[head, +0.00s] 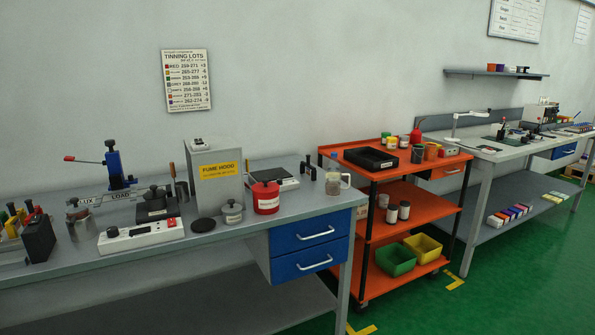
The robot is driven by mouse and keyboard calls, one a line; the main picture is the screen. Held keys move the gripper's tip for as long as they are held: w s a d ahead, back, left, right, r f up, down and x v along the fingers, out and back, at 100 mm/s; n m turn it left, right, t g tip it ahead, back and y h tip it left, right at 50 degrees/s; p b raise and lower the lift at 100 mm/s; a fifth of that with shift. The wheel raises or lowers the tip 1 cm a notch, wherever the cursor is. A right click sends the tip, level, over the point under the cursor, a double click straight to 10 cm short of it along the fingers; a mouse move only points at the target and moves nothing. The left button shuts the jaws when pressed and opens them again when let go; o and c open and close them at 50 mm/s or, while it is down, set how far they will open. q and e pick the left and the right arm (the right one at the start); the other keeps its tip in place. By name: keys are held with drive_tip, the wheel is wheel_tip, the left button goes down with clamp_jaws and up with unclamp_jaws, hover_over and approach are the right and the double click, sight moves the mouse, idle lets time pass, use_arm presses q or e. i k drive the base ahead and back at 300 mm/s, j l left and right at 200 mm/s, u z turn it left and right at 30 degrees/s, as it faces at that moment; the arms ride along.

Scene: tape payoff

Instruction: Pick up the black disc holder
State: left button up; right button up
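No gripper of mine shows in the head view. I cannot tell for certain which thing is the black disc holder. A flat black disc (204,225) lies on the near grey bench (240,255), in front of the fume hood box (215,178). A black block with a knob (157,206) stands to its left, behind a white control unit (141,235). A dark upright box (38,238) stands at the far left of the bench, next to coloured handles.
A red pot (266,197) and a grey lidded pot (232,212) stand right of the disc. A blue lever press (118,168) stands at the back left. An orange cart (400,225) and a second bench (500,152) stand to the right. Green floor lies in front.

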sight(309, 166)
drive_tip(key=i+l, duration=0.3)
drive_tip(key=i, duration=0.2)
drive_tip(key=i+l+z, duration=0.15)
drive_tip(key=i+l, duration=0.15)
drive_tip(key=i, duration=0.2)
drive_tip(key=i+l, duration=0.3)
drive_tip(key=i, duration=0.2)
drive_tip(key=k+z, duration=0.05)
